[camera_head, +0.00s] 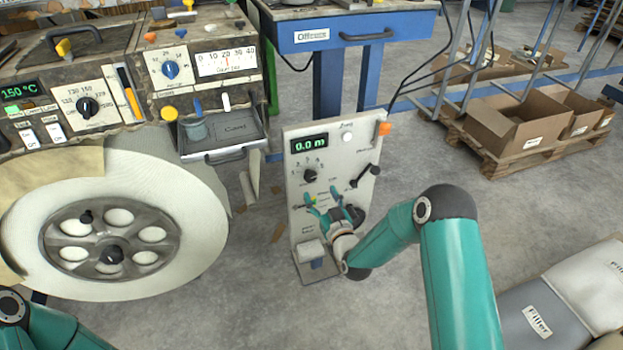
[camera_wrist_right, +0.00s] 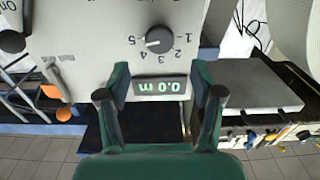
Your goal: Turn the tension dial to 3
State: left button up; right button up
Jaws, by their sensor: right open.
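A pale upright panel (camera_head: 330,150) carries a black dial (camera_head: 310,175) with small numbers around it, below a green display reading 0.0 m. In the right wrist view the panel appears upside down. There the dial (camera_wrist_right: 159,40) shows marks 1 to 5, and its white pointer line is turned to the left, toward the 5 side. My right gripper (camera_head: 324,196) is open in front of the panel, below the dial in the head view. Its fingers (camera_wrist_right: 160,80) are spread on either side of the display in the wrist view, apart from the dial and empty. My left gripper is not visible.
A lever (camera_head: 365,175) and an orange button (camera_head: 384,129) sit on the panel's right side. A machine with a large white roll (camera_head: 190,220) stands at left. A blue table (camera_head: 350,32) is behind, cardboard boxes (camera_head: 515,130) at back right.

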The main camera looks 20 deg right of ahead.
aim_at(311, 178)
jog(key=w, duration=0.8)
jog(key=shift+a, duration=0.15)
